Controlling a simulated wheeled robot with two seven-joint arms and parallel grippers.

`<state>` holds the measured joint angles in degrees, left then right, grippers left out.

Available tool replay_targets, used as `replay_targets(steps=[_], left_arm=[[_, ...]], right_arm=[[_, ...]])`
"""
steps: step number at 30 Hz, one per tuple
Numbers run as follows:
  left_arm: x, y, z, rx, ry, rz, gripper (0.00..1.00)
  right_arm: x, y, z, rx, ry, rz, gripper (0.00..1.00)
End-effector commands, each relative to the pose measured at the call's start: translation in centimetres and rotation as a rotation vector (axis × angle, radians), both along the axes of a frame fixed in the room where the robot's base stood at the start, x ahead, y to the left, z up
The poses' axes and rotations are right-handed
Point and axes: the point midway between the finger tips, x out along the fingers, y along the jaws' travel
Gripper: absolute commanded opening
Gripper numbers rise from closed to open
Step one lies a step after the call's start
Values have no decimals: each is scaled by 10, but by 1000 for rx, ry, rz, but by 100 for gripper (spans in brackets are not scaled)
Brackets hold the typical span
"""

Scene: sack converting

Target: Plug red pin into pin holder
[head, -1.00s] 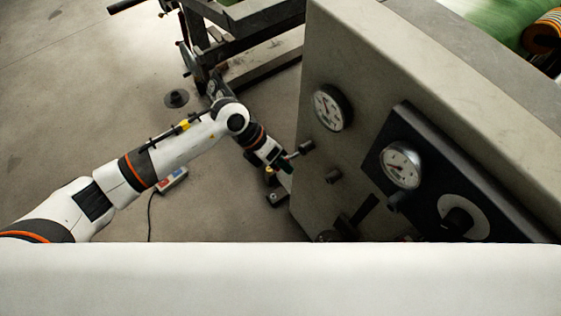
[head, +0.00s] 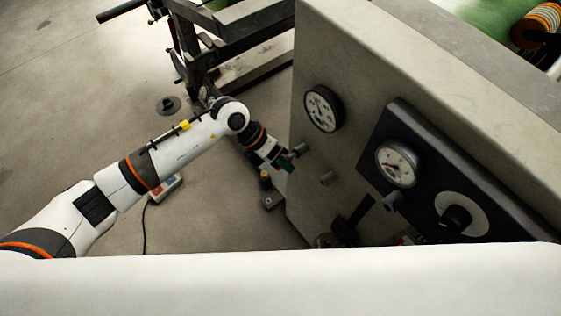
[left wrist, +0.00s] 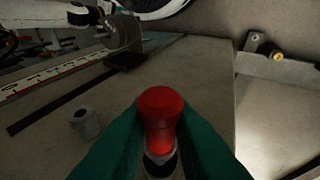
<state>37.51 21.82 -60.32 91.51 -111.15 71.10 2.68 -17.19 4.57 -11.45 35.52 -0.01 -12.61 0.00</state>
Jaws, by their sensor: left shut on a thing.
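In the left wrist view my left gripper (left wrist: 160,145) has its green fingers shut on the red pin (left wrist: 160,105). The pin has a rounded red head and a pale and dark part below it, between the fingers. In the head view the left gripper (head: 287,162) is at the left edge of the grey machine panel (head: 350,150), close to a short grey stub (head: 300,150). The pin cannot be made out there. A hollow grey cylinder (left wrist: 84,122) stands on the panel left of the pin in the wrist view; I cannot tell whether it is the pin holder. My right gripper is not in view.
A dark plate (head: 425,150) carries a second gauge (head: 396,165) and a knob (head: 457,219). A small box with coloured buttons (head: 165,188) lies on the floor.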

Motion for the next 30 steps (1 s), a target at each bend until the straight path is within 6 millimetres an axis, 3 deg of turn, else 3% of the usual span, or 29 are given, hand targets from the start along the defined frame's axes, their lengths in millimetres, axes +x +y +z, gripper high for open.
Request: replay_targets(steps=[25, 26, 30], left_arm=[[9, -12, 0, -1, -1, 0, 0], [9, -12, 0, -1, -1, 0, 23], [9, -12, 0, -1, -1, 0, 44]], right_arm=[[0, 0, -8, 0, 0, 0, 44], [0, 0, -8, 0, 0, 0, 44], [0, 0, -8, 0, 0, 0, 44]])
